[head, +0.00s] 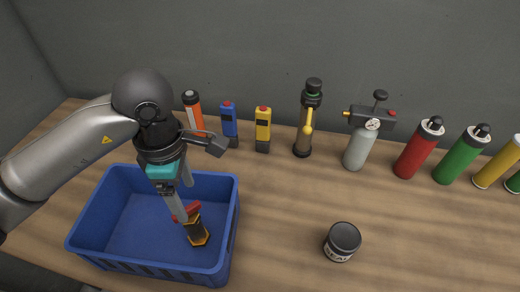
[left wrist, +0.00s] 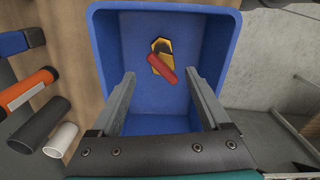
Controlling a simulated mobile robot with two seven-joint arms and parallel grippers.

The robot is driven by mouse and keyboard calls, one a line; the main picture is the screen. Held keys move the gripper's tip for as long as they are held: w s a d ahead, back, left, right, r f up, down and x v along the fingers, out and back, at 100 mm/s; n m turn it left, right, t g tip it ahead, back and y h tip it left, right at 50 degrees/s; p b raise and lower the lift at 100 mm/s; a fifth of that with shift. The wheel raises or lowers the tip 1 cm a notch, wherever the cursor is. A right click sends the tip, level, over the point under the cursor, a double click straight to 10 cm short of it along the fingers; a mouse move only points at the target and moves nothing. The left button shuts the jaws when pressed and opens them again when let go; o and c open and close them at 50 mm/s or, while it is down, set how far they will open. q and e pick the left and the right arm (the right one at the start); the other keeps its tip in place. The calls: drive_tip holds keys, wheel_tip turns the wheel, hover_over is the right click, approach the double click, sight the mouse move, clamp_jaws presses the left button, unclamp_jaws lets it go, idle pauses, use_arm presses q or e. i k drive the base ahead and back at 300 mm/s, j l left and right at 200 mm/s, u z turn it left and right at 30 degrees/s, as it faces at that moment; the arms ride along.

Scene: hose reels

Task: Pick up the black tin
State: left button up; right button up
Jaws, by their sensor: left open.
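The black tin (head: 342,242) stands upright on the wooden bench, right of the blue crate. It has a pale label with dark lettering at its lower front. My left gripper (head: 186,203) is over the blue crate (head: 75,232), well to the left of the tin, pointing down. In the left wrist view its two fingers (left wrist: 165,95) are spread apart with nothing between them. A yellow and black item with a red part (head: 196,232) lies in the crate below the fingers; it also shows in the left wrist view (left wrist: 161,62). The tin is not in the left wrist view. My right gripper is not in view.
Along the back stand an orange cylinder (head: 193,115), a blue device (head: 229,122), a yellow device (head: 263,130), a dark pump (head: 305,125), a grey gauge bottle (head: 358,147), and red (head: 413,155) and green (head: 457,161) bottles. The bench around the tin is clear.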

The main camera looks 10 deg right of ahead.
sight(343, 239)
drive_tip(key=z, duration=1.3)
